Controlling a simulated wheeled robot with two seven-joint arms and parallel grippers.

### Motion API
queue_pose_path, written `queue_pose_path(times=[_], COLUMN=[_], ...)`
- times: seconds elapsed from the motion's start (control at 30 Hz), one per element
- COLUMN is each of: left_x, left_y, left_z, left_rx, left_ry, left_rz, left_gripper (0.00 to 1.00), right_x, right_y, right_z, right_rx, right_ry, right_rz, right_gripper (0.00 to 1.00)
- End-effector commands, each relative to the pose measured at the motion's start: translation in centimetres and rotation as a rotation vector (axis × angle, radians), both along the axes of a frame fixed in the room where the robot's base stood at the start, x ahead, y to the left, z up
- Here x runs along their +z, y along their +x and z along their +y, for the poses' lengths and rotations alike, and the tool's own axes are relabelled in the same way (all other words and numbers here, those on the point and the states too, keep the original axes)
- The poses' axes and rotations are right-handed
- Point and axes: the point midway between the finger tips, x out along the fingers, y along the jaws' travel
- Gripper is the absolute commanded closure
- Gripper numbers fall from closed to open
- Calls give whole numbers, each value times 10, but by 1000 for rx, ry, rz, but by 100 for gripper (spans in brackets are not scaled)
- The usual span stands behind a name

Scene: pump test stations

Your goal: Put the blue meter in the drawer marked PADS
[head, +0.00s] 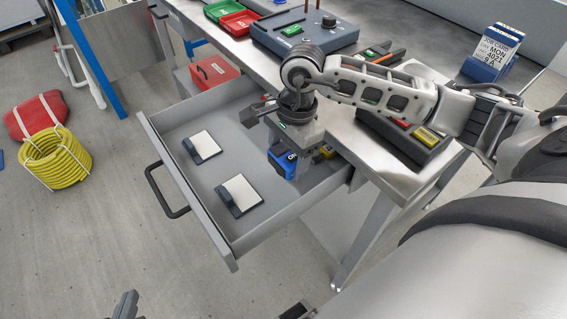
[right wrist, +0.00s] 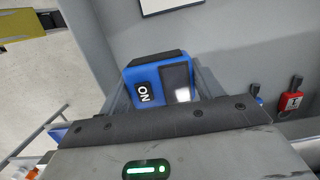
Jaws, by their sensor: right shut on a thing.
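My right gripper (head: 288,150) is shut on the blue meter (head: 282,162), low over the right part of the open grey drawer (head: 185,212). In the right wrist view the meter (right wrist: 160,80) shows a dark screen and an ON label, with grey drawer surfaces behind it. I cannot tell whether it touches the drawer floor. Two dark pads with white tops, one further back (head: 202,146) and one nearer (head: 238,194), lie in the drawer. No drawer marking is readable. My left gripper (head: 211,311) shows only as dark, spread fingertips at the bottom edge, empty and away from the drawer.
The bench above holds green (head: 222,10) and red (head: 240,22) trays, a blue-grey test station (head: 305,30) and a dark tray (head: 405,140). A red box (head: 214,71) stands behind the drawer. A yellow hose coil (head: 55,158) lies on the floor. The drawer's front part has free room.

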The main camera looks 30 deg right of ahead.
Motion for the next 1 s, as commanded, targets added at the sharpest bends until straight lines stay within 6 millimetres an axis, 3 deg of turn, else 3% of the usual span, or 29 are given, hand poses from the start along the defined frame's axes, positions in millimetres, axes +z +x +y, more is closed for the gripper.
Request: queue_pose_path(times=[0.27,0.47,0.83,0.87,0.93,1.0], left_x=[-1,-1,-1,-1,1,1], left_y=[0,1,2,2,2,2], left_z=[0,0,0,0,0,0], left_rx=[0,0,0,0,0,-1], left_ry=[2,1,0,0,0,1], left_rz=[-2,-8,-16,-17,-17,-18], left_gripper=[100,100,100,100,100,100], right_x=[-16,-43,-49,-49,-48,-48], right_y=[14,13,13,13,13,13], right_z=[0,0,0,0,0,0], right_rx=[0,1,1,1,1,1], right_ry=[3,3,2,2,2,2], right_rz=[-2,-1,-4,-2,-1,-1], right_gripper=[70,70,70,32,13,13])
